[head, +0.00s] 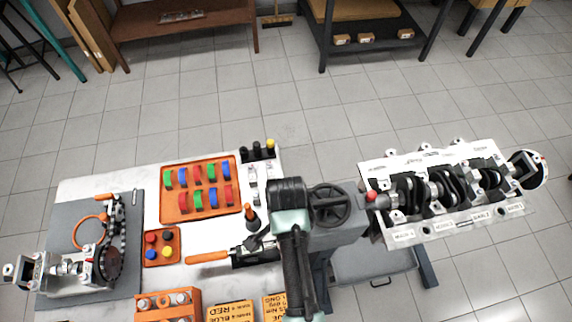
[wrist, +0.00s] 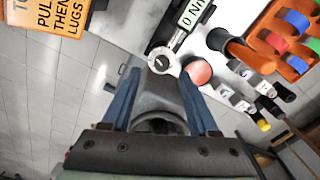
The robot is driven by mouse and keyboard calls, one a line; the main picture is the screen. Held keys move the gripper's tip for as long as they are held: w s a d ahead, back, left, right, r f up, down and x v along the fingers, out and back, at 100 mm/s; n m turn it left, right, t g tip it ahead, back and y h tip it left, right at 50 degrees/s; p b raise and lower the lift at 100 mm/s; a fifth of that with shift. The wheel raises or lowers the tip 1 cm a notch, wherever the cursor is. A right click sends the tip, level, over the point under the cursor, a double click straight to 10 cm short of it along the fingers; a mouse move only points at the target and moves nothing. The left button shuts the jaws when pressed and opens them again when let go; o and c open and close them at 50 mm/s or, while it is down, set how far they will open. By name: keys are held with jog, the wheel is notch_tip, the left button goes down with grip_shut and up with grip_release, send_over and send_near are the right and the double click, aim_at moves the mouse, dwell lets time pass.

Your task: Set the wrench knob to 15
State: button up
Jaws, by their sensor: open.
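The torque wrench (head: 243,257) lies on the white bench, its orange handle (head: 207,257) pointing left; my arm hides part of its right end in the head view. In the wrist view a label reading "0 N..." (wrist: 195,12) is on it, cut off by the frame's edge. A round pale dial (wrist: 160,60) with a dark mark is at its near end, and a pinkish ball (wrist: 198,72) is beside it. I cannot tell which is the knob or read its setting. My gripper (wrist: 158,92) is open and empty, blue fingers apart, the dial just beyond the fingertips.
An orange tray (head: 162,208) of coloured bearing shells lies behind the wrench. An upright orange-handled tool (head: 250,215) and black bottles (head: 257,151) stand close by. The crankshaft block (head: 440,195) is at right, beside a dark handwheel (head: 330,204). Orange cards (head: 230,312) lie in front.

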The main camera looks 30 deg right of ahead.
jog(key=shift+w+f, duration=0.15)
jog(key=shift+f, duration=2.05)
grip_shut()
